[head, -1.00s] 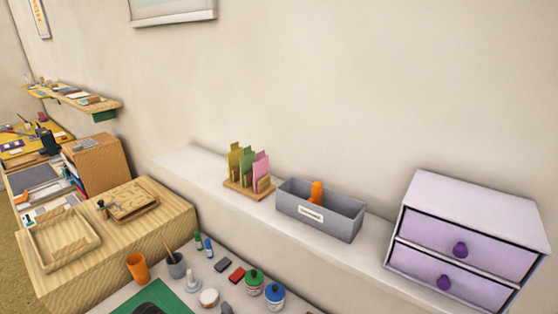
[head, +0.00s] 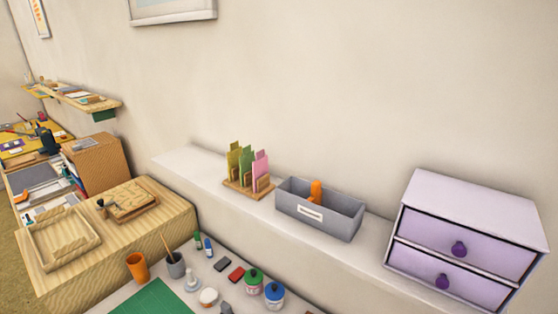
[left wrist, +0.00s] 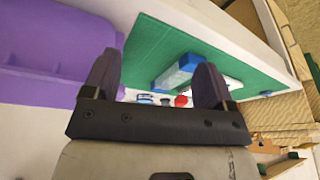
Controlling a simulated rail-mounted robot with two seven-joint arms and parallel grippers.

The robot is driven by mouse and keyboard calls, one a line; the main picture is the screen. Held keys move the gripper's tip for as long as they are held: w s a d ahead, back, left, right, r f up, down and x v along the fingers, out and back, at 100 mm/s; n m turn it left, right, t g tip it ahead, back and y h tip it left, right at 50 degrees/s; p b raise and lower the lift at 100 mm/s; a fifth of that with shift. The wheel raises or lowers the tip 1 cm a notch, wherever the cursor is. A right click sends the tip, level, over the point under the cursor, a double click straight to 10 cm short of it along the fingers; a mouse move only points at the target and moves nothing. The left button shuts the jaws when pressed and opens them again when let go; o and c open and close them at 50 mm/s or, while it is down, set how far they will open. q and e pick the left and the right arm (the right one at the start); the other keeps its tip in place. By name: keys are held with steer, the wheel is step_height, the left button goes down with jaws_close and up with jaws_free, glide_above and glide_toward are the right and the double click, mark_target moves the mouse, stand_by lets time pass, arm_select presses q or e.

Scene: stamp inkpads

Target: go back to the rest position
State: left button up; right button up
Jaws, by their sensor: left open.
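My left gripper (left wrist: 157,65) shows in the left wrist view with its two dark fingers spread apart. Nothing is held between them. A blue and white block (left wrist: 178,72) lies beyond the fingers on the green mat (left wrist: 145,45), partly covered by the right-hand finger. The mat also shows at the bottom of the head view (head: 157,298). Neither gripper shows in the head view.
A purple body (left wrist: 60,45) fills the left of the wrist view. In the head view, a drawer unit (head: 470,205), grey bin (head: 325,222) and card holder (head: 240,187) stand on the ledge. Lidded jars (head: 274,292), an orange cup (head: 138,266) and a wooden tray (head: 62,240) are lower.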

arm_select(q)
step_height(320, 180, up, 32)
steer(key=p, duration=3.2)
steer(key=shift+s+r+n, duration=0.25)
steer(key=shift+s+n, duration=0.1)
steer(key=shift+n, duration=0.05)
steer(key=shift+d, duration=0.1)
